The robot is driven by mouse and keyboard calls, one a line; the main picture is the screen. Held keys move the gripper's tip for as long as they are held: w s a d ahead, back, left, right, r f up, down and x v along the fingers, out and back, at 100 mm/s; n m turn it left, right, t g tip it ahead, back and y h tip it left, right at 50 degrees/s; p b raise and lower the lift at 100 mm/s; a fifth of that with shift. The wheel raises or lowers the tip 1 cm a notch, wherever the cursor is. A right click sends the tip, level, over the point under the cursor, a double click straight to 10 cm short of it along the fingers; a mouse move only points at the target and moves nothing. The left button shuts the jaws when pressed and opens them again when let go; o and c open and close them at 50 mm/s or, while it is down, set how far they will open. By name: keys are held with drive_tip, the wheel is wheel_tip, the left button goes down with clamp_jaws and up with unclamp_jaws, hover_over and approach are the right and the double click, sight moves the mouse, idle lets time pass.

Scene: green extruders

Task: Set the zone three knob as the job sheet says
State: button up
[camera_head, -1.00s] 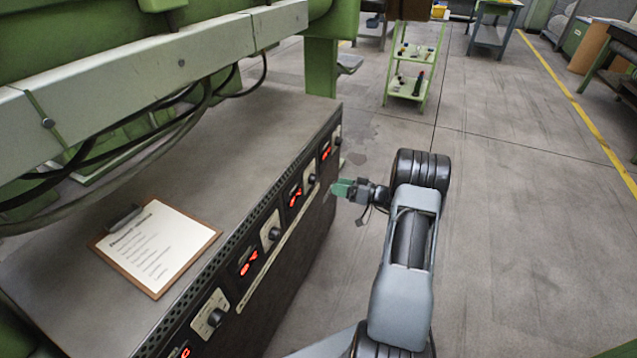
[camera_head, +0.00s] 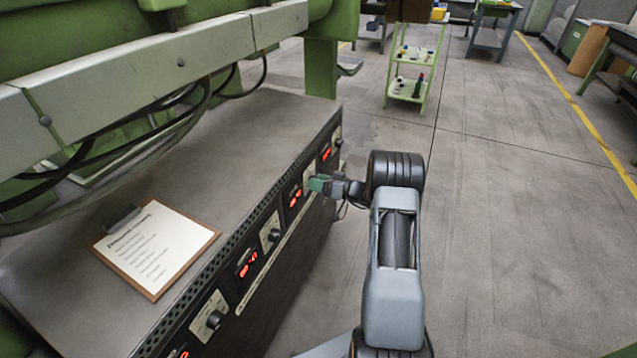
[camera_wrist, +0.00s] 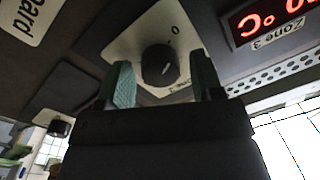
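In the wrist view, a round black knob (camera_wrist: 158,65) sits on a pale dial plate (camera_wrist: 120,45); a white pointer line and a "0" mark show. Beside it is a red display (camera_wrist: 268,18) labelled "Zone 3". My gripper (camera_wrist: 164,82) is open, its green fingers on either side of the knob in the picture, with gaps to it; I cannot tell whether the tips reach around it. In the head view my gripper (camera_head: 317,184) is at the panel beside the display (camera_head: 295,198) and hides that knob. The job sheet (camera_head: 155,245) lies on a clipboard, its text too small to read.
The control cabinet (camera_head: 225,150) carries other knobs, such as one nearer (camera_head: 271,234) and one farther (camera_head: 338,142). Cables (camera_head: 190,120) hang above it. A green trolley (camera_head: 408,75) stands beyond. The floor on the right is clear.

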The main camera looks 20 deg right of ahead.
drive_tip(key=c, duration=0.8)
drive_tip(key=shift+m, duration=0.3)
